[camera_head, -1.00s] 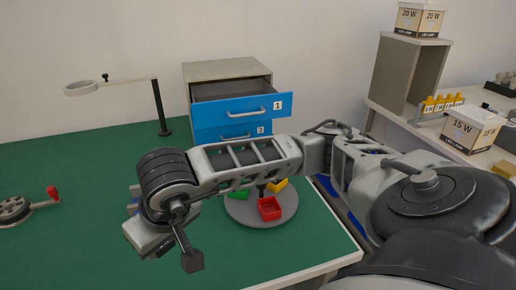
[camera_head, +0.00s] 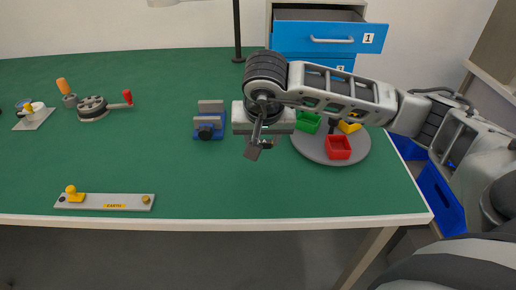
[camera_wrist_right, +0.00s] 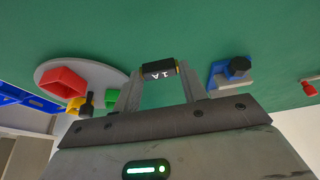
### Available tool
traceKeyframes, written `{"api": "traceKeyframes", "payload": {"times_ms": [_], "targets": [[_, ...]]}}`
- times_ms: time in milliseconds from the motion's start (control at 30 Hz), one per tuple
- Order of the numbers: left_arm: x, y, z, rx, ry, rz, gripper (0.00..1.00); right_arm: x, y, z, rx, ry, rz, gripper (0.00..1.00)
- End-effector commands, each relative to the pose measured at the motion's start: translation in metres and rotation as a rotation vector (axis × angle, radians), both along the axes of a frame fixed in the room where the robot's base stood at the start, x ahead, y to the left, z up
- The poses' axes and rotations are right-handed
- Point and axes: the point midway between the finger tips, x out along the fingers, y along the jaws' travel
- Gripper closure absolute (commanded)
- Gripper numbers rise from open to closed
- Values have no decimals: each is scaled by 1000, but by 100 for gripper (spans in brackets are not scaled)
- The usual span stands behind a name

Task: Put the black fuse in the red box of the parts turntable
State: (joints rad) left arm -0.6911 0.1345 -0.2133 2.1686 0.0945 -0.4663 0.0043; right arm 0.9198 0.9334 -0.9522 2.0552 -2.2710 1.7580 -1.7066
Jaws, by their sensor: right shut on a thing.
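My right gripper (camera_wrist_right: 158,78) is shut on the black fuse (camera_wrist_right: 158,67), which shows a white "1A" label and brass-coloured ends in the right wrist view. In the head view the gripper hangs over the green table just left of the parts turntable (camera_head: 311,154), and the fuse is mostly hidden there. The turntable is a round grey disc. The red box (camera_head: 338,148) sits on its front part, open at the top and with nothing visible inside. It also shows in the wrist view (camera_wrist_right: 63,81), left of the gripper. My left gripper is out of view.
The green box (camera_head: 308,123) and yellow box (camera_head: 349,127) share the turntable, partly behind my arm. A blue and grey clamp-like fixture (camera_head: 209,124) stands left of the gripper. A blue drawer unit (camera_head: 300,35) stands behind. The table front is clear beside a grey plate (camera_head: 105,202).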

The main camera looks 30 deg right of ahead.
Motion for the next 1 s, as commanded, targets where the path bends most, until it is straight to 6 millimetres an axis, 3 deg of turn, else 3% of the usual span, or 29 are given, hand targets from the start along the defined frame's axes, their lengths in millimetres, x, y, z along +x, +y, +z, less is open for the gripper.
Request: {"api": "traceKeyframes", "payload": {"times_ms": [200,367,533,933,967,1000], "targets": [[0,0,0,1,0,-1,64,17,-2,-21,0,0,1,79],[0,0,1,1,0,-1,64,24,-3,-32,0,2,2,79],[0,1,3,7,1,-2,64,22,-3,-56,1,3,2,79],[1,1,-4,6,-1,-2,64,23,-3,-64,0,-1,1,79],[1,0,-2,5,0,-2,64,23,-3,-62,1,-2,2,52],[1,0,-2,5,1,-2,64,23,-3,-62,1,-2,2,41]]}}
